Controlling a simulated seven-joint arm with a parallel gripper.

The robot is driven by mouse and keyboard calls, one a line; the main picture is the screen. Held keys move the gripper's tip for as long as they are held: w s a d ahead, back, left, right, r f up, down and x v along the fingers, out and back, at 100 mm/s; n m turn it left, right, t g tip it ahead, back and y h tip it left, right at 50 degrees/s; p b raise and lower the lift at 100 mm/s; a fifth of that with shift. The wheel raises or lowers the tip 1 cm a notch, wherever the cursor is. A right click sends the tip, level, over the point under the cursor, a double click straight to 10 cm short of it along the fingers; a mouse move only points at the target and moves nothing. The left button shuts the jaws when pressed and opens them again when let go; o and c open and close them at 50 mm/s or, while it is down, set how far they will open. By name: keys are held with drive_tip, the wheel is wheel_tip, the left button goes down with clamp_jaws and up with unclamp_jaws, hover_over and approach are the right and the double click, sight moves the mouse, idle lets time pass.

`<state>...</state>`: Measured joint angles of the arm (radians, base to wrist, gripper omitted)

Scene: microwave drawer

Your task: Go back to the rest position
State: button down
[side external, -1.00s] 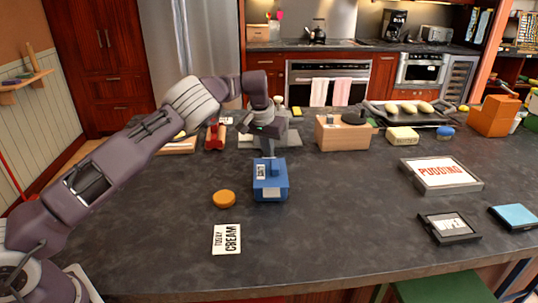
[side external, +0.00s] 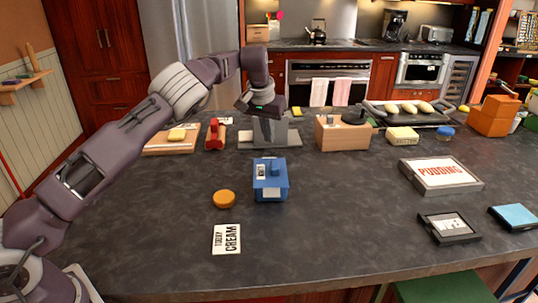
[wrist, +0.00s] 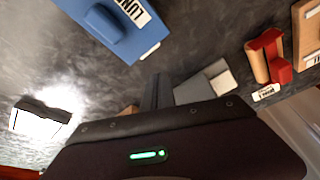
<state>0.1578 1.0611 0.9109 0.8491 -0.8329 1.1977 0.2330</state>
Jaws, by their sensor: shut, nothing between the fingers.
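My gripper (wrist: 157,82) is shut and empty in the wrist view, its dark fingers together. In the side view its dark body (side external: 259,103) is in the air over the far part of the counter. It overlaps the grey stand (side external: 270,132) in the picture, and I cannot make out the fingertips there. The blue box (side external: 270,183) stands on the counter nearer the camera, apart from my gripper. The blue box also shows at the top of the wrist view (wrist: 105,25).
A red item (side external: 215,134) and a wooden board (side external: 172,145) lie left of the stand. A wooden box (side external: 342,134) is to its right. An orange disc (side external: 224,199) and a cream card (side external: 227,239) lie in front.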

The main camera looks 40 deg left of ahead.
drive_tip(key=shift+r, duration=1.05)
drive_tip(key=s+a+r+n+t+h, duration=0.1)
drive_tip(key=s+a+r+n, duration=0.1)
drive_tip(key=s+r, duration=0.75)
drive_tip(key=s+d+r+h, duration=0.2)
drive_tip(key=s+d+r, duration=0.2)
drive_tip(key=s+r, duration=0.45)
drive_tip(key=s+d+f+m, duration=0.1)
drive_tip(key=s+d+f, duration=0.1)
drive_tip(key=s, duration=0.7)
drive_tip(key=s+d+f+m+t+y, duration=0.1)
drive_tip(key=s+d+f+m, duration=0.1)
drive_tip(key=s, duration=0.8)
drive_tip(key=s+d+f+m+y, duration=0.1)
drive_tip(key=s+f, duration=0.4)
drive_tip(key=s, duration=0.5)
drive_tip(key=shift+d+m, duration=0.5)
drive_tip(key=shift+d, duration=0.65)
